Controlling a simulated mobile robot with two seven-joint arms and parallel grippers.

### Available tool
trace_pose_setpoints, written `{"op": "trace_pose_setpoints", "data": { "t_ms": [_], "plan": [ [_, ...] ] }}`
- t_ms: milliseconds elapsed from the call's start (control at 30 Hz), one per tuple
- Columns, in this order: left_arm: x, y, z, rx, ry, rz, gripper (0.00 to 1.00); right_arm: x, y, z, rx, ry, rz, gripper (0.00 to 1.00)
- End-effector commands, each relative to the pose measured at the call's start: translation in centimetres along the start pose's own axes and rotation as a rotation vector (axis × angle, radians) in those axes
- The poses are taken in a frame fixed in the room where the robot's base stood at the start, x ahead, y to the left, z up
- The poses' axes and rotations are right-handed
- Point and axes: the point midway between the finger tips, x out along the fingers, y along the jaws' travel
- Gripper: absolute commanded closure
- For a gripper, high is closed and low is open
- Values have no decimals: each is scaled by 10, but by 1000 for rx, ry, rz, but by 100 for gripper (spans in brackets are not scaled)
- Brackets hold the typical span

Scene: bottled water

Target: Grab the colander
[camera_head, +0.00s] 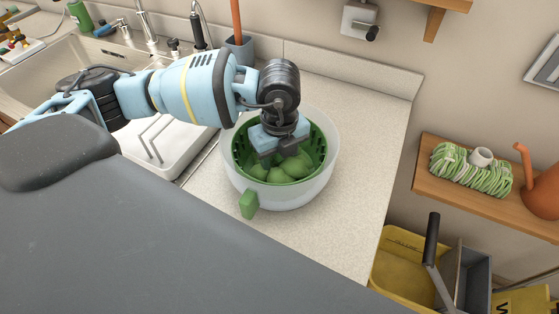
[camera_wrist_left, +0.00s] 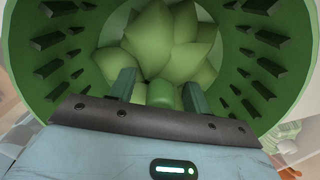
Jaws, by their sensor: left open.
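The green slotted colander (camera_head: 321,152) sits inside a translucent white bowl (camera_head: 300,192) on the counter. Several green, leafy-looking pieces (camera_head: 290,172) lie in it. A green tab (camera_head: 249,205) sticks out at the bowl's front left. My left gripper (camera_head: 282,155) points down into the colander, above the green pieces. In the left wrist view its two fingers (camera_wrist_left: 158,92) are apart, and the slotted colander wall (camera_wrist_left: 40,62) curves around them on both sides. The fingers are inside, away from the rim. I cannot tell whether they touch the pieces. My right gripper is not in view.
The sink (camera_head: 60,65) and a white drying rack (camera_head: 165,145) are left of the bowl. A grey holder (camera_head: 239,48) stands behind it. The counter (camera_head: 362,150) is clear to the right. A wooden shelf (camera_head: 425,180) and yellow bucket (camera_head: 402,262) lie beyond its right edge.

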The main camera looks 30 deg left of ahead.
Motion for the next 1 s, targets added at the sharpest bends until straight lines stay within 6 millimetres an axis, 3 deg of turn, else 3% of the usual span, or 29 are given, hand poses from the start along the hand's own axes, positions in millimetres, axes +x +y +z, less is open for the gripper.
{"op": "trace_pose_setpoints", "data": {
  "t_ms": [133, 500, 833, 1000],
  "plan": [
    [0, 0, 0, 0, 0, 0, 53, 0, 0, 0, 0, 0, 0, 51],
    [0, 0, 0, 0, 0, 0, 100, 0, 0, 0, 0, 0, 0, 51],
    [-3, 0, 0, 0, -1, -2, 100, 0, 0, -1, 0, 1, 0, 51],
    [-24, -1, 0, 0, -1, -5, 100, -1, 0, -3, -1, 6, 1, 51]
  ]
}}
